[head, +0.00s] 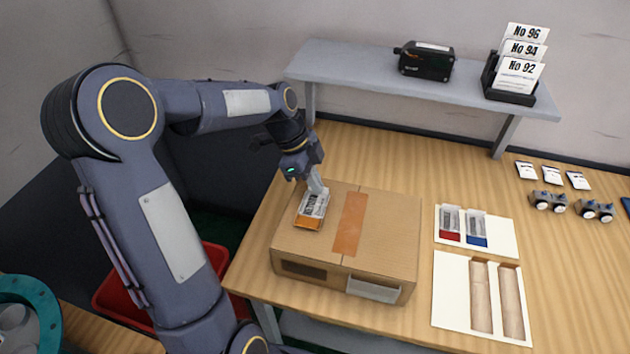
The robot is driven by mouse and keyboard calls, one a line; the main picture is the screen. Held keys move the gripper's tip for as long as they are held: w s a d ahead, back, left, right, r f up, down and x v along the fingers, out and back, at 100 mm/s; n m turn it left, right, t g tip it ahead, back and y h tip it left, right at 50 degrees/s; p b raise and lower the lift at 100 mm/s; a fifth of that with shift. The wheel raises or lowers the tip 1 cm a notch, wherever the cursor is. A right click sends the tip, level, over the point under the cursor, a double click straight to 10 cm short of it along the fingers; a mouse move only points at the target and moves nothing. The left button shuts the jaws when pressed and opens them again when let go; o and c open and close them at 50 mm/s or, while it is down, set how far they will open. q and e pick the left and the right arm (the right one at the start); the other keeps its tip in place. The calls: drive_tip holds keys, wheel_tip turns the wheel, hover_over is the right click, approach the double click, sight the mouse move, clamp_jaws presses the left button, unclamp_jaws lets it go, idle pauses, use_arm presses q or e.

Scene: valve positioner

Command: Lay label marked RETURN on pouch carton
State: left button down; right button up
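The pouch carton (390,235) is a closed brown cardboard box with an orange-brown tape strip on its top, standing on the wooden table. A white label with an orange band (311,208) and dark, sideways print is at the left part of the carton's top; the print looks like RETURN but is too small to read surely. My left gripper (317,186) comes down from above and behind, its fingertips together at the label's far edge. I cannot tell whether the label lies flat on the carton or is slightly tilted above it. My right gripper is out of view.
A white card (500,237) with red and blue pieces and a white tray (450,300) with two wooden slots lie right of the carton. A grey shelf (380,72) behind bears a black device (426,60) and numbered cards (518,68). A red bin (112,292) is lower left.

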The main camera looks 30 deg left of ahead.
use_arm(q)
drive_tip(key=shift+f+b, duration=0.45)
drive_tip(key=shift+b, duration=0.2)
idle(1.4)
drive_tip(key=c, duration=1.6)
unclamp_jaws()
drive_tip(key=w+v, duration=0.1)
drive_tip(key=v, duration=0.7)
drive_tip(key=s+d+f+n+t, duration=0.1)
drive_tip(key=s+d+n, duration=0.3)
drive_tip(key=s+n, duration=0.4)
drive_tip(key=s+d+f+n+t, duration=0.2)
drive_tip(key=s+d+n, duration=0.3)
drive_tip(key=s+n, duration=0.4)
drive_tip(key=s+t, duration=0.1)
drive_tip(key=s, duration=0.3)
drive_tip(key=shift+s+t, duration=0.3)
drive_tip(key=shift+s, duration=0.1)
